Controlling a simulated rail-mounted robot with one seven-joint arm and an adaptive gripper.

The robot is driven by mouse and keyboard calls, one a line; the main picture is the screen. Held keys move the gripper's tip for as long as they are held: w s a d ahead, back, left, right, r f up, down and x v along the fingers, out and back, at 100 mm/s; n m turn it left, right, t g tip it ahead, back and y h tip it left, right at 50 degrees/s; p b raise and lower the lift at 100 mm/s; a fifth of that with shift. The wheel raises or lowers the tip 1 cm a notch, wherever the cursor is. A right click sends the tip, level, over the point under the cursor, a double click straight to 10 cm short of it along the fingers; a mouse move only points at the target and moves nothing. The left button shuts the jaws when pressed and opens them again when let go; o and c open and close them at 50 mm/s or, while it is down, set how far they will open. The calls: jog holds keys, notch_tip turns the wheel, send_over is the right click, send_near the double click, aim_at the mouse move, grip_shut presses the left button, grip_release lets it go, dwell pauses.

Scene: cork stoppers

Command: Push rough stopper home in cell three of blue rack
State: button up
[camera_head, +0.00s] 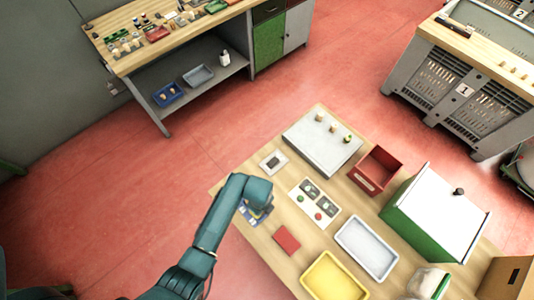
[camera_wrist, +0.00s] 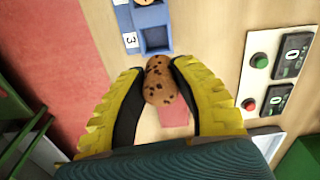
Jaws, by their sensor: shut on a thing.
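My gripper (camera_wrist: 158,90) has yellow ribbed fingers with dark inner pads, shut on a speckled brown rough stopper (camera_wrist: 158,82). The blue rack (camera_wrist: 152,22) is just beyond the stopper at the top of the wrist view. Cell three, beside the label 3, looks empty and dark blue inside. The stopper's far end is close to the rack's near edge in the picture; I cannot tell whether they touch. Another stopper (camera_wrist: 144,2) is in the cell beyond, cut off by the frame. In the head view my arm hides most of the rack (camera_head: 262,215) and the fingers.
A white panel with displays and green and red buttons (camera_head: 314,200) is right of the rack. A red pad (camera_head: 286,240), a yellow tray (camera_head: 333,282) and a white tray (camera_head: 367,247) lie nearby. A grey-white block with several small pieces (camera_head: 318,152) stands at the back.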

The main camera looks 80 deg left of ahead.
jog(key=shift+s+a+r, duration=0.1)
jog(key=shift+s+r, duration=0.1)
jog(key=shift+s, duration=0.25)
jog(key=shift+f+m, duration=0.25)
jog(key=shift+m, duration=0.05)
notch_tip(320, 180, down, 6)
jog(key=b, duration=0.7)
jog(key=shift+f, duration=0.15)
jog(key=shift+f+b, duration=0.85)
jog(key=shift+f, duration=0.75)
dwell(1.5)
jog(key=shift+o, duration=0.2)
jog(key=o, duration=0.8)
jog(key=shift+f, duration=0.1)
jog(key=shift+s, duration=0.1)
